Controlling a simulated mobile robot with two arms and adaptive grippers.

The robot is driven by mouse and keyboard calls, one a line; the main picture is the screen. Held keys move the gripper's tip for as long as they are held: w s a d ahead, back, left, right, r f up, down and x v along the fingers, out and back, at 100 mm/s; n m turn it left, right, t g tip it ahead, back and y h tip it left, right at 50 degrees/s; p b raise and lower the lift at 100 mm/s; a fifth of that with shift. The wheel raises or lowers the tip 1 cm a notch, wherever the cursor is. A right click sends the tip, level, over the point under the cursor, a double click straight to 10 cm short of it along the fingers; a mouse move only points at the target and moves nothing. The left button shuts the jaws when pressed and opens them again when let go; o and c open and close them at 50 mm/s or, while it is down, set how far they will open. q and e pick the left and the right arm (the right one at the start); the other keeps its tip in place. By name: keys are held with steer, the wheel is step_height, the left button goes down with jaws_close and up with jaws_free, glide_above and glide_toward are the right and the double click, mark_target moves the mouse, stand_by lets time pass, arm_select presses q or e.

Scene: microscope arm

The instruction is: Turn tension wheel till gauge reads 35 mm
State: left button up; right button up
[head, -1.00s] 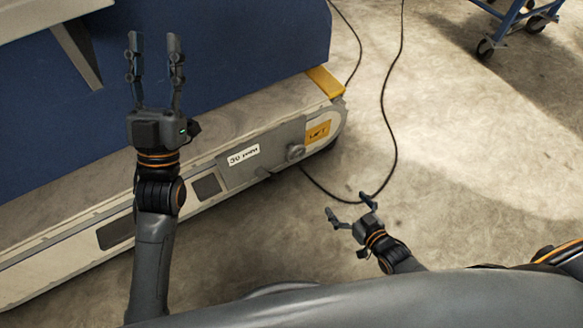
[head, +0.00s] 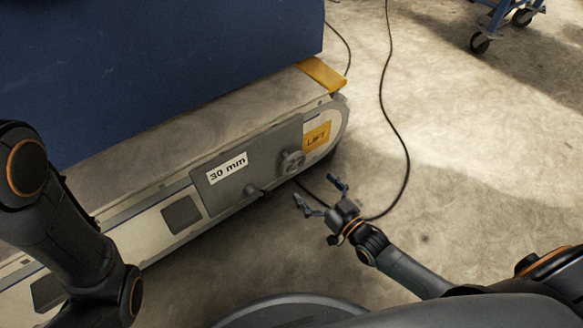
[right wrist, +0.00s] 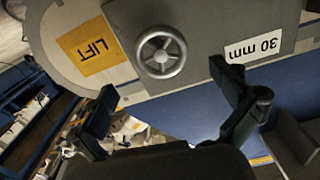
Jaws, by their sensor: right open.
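The tension wheel (head: 291,162) is a small grey handwheel on the side plate of a conveyor. It also shows in the right wrist view (right wrist: 161,52), beyond my fingers. The gauge label (head: 227,169) left of it reads 30 mm; it appears upside down in the right wrist view (right wrist: 252,49). My right gripper (head: 321,190) is open and empty, below and right of the wheel and apart from it. Its spread fingers show in the right wrist view (right wrist: 165,95). My left arm shows at the left edge of the head view, but its gripper is out of frame.
A yellow LIFT sticker (head: 317,137) is on the conveyor's end (head: 341,118). A blue housing (head: 170,70) rises behind the belt. A black cable (head: 392,120) lies on the floor. A wheeled blue cart (head: 500,20) stands far right.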

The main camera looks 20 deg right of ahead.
mark_target(295, 167)
steer(key=b+x, duration=0.2)
steer(key=x, duration=0.2)
steer(key=b+x, duration=0.2)
steer(key=x, duration=0.2)
steer(key=shift+f, duration=0.25)
steer(key=shift+w+a+r, duration=0.15)
steer(key=shift+w+a, duration=0.1)
steer(key=shift+w, duration=0.4)
steer(key=c, duration=1.1)
